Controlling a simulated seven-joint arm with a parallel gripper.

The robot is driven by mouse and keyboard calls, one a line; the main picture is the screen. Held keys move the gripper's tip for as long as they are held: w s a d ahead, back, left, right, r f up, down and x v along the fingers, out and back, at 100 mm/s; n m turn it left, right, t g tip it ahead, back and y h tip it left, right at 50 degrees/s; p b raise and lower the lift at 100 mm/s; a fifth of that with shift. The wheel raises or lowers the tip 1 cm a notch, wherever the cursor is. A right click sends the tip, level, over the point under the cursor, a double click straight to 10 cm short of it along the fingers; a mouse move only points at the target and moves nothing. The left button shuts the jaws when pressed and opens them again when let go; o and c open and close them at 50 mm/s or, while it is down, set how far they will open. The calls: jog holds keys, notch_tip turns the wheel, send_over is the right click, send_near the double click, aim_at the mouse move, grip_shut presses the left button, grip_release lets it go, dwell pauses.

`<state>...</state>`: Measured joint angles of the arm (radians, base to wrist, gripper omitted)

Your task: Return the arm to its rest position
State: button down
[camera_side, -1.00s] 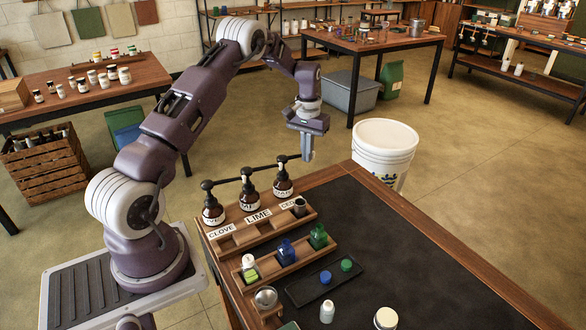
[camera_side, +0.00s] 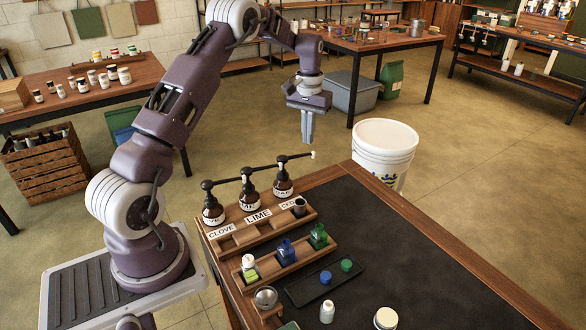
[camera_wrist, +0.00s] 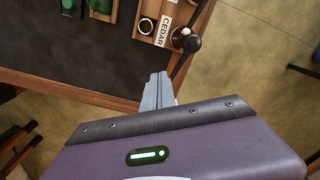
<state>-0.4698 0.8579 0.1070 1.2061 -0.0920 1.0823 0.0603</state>
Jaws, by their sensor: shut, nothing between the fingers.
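My gripper (camera_side: 308,140) is shut and empty. In the side view it hangs in the air, pointing down, above and behind the pump bottles and left of the white bucket. In the wrist view my gripper (camera_wrist: 157,76) shows its closed fingers near the bench edge, close to the CEDAR label (camera_wrist: 163,30). Three brown pump bottles stand in a wooden rack (camera_side: 228,244): the clove bottle (camera_side: 212,213), the lime bottle (camera_side: 249,200) and the cedar bottle (camera_side: 283,186). A dark metal cup (camera_side: 300,207) stands in the rack by the cedar label.
A white bucket (camera_side: 384,150) stands beyond the bench (camera_side: 420,262). A second rack holds a blue bottle (camera_side: 287,251), a green bottle (camera_side: 318,236) and a yellow-green one (camera_side: 250,269). A dark tray (camera_side: 310,292) holds two caps.

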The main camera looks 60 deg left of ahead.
jog(key=s+d+r+m+t, duration=0.1)
jog(key=s+d+r, duration=0.3)
jog(key=d+r, duration=0.35)
jog(key=s+d+r+m+t, duration=0.1)
jog(key=s+d+r, duration=0.4)
jog(key=d+r, duration=0.3)
jog(key=s+d+m+t, duration=0.1)
jog(key=s+d, duration=0.2)
jog(key=s, duration=0.4)
jog(key=s+d+m+t, duration=0.1)
jog(key=s+d, duration=0.2)
jog(key=s, duration=0.4)
jog(key=s+d+r+m+t, duration=0.1)
jog(key=s+d, duration=0.3)
jog(key=s, duration=0.4)
jog(key=shift+m+t, duration=0.3)
jog(key=shift+m, duration=0.2)
